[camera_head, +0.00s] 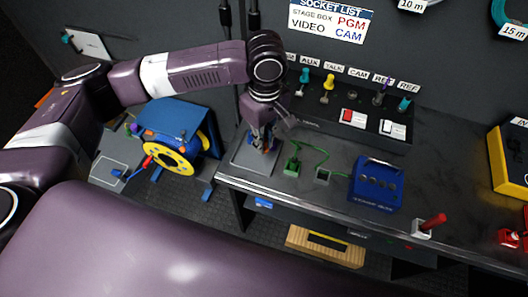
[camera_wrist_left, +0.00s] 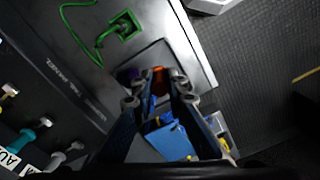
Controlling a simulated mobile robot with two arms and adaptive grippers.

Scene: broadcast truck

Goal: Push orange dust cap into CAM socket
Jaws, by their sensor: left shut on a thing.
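My left gripper (camera_head: 264,150) is low over the left end of the bench, pointing down. Its fingers are shut on the orange dust cap, which shows between the fingertips in the left wrist view (camera_wrist_left: 159,82); in the head view the fingers largely hide it. The CAM label (camera_head: 358,72) is on the panel at the back of the bench. The CAM socket (camera_head: 352,95) appears as a dark round fitting below it. My right gripper is out of view.
A green box with a cable (camera_head: 291,166) is just right of the gripper. A blue box (camera_head: 377,184) stands further right. Teal, yellow (camera_head: 328,85) and purple fittings stand on the panel. Red and white switches (camera_head: 392,129) are along its front. A blue cable reel (camera_head: 180,150) is left of the bench.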

